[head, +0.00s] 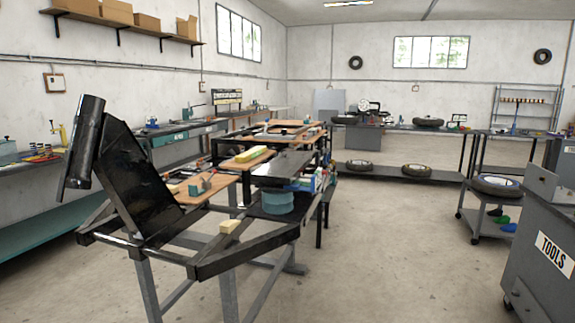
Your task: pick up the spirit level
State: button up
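I cannot pick out the spirit level for certain. A short yellow bar-like thing (251,154) lies on a wooden board on the middle bench; it is too small to tell whether it is the level. My gripper is not in view, so its distance from anything here does not show.
A dark metal frame stand (200,270) with a tilted black panel (140,185) stands at front left. A teal round container (277,201) sits behind it. A grey tool cabinet (540,265) stands at right. The floor (390,250) between is clear.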

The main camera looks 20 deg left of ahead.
aim_at(247, 156)
jog(key=i+u, duration=0.35)
jog(key=i+l+u, duration=0.2)
jog(key=i+u, duration=0.2)
jog(key=i+l+u, duration=0.35)
jog(key=i, duration=0.15)
jog(key=i+l+u, duration=0.85)
jog(key=l+u, duration=0.25)
jog(key=l, duration=0.3)
jog(key=i+l+u, duration=0.15)
jog(key=l+u, duration=0.2)
jog(key=l, duration=0.25)
jog(key=i+l+u, duration=0.1)
jog(key=l+u, duration=0.3)
jog(key=l, duration=0.25)
